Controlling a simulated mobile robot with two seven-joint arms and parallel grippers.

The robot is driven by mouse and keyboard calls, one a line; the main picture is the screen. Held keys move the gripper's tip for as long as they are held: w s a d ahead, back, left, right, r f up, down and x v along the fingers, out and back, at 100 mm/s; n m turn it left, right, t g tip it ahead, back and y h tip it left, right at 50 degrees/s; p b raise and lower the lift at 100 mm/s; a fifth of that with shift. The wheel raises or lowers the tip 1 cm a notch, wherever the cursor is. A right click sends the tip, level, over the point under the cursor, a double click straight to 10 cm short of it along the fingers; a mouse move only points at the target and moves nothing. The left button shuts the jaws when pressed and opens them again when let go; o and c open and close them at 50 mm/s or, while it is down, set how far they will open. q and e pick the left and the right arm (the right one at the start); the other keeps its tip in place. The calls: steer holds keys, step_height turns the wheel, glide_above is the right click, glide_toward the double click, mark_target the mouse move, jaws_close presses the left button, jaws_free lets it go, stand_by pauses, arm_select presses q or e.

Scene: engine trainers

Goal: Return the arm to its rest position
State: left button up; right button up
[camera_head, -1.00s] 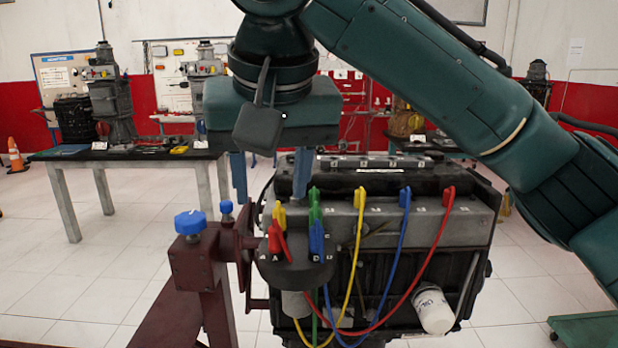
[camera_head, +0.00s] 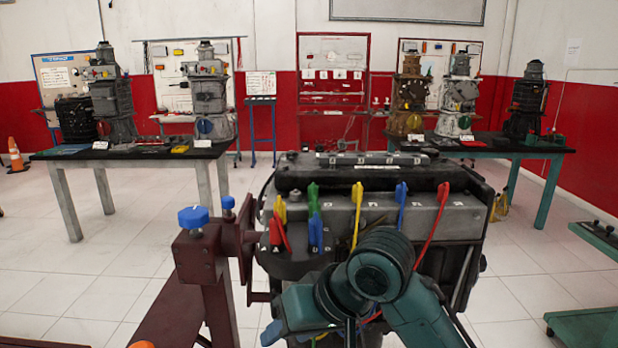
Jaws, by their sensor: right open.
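My right arm (camera_head: 410,305) is folded low at the bottom centre, in front of the engine trainer (camera_head: 440,222). Its right gripper (camera_head: 308,322) is low in front of the engine and partly cut off by the bottom edge. It is open, and I see nothing held in it. The engine has yellow, green, blue and red plugs with cables along its top and on the round terminal plate (camera_head: 290,268) at its left. The arm hides the engine's lower front and parts of the cables. My left gripper is not in view.
The engine hangs on a maroon stand (camera_head: 203,275) with blue knobs. Behind are a left table (camera_head: 55,158) and a right table (camera_head: 545,148) bearing other engines. A green stand (camera_head: 585,325) is at lower right. The air above the engine is clear.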

steer(key=s+d+f+m+t+h, duration=0.1)
steer(key=s+d+f, duration=0.3)
steer(key=d+f, duration=0.3)
steer(key=s+d+f+m+h, duration=0.1)
steer(key=s+d+f+m, duration=0.2)
steer(key=f, duration=0.6)
steer(key=s+d+f+n+h, duration=0.1)
steer(key=s+d+f+h, duration=0.4)
steer(key=s+d, duration=0.85)
arm_select(q)
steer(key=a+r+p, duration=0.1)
steer(key=p, duration=0.2)
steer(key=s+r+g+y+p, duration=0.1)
steer(key=p, duration=0.3)
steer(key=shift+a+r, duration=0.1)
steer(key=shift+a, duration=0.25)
arm_select(e)
steer(key=w+a+n+t+y, duration=0.1)
steer(key=w+a+t+y, duration=0.3)
steer(key=w+a+t, duration=0.2)
steer(key=shift+w+a+f, duration=0.3)
steer(key=shift+w+a, duration=0.1)
steer(key=shift+w, duration=0.25)
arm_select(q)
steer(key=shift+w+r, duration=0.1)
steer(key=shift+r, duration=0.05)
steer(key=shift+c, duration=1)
arm_select(e)
steer(key=shift+c, duration=1)
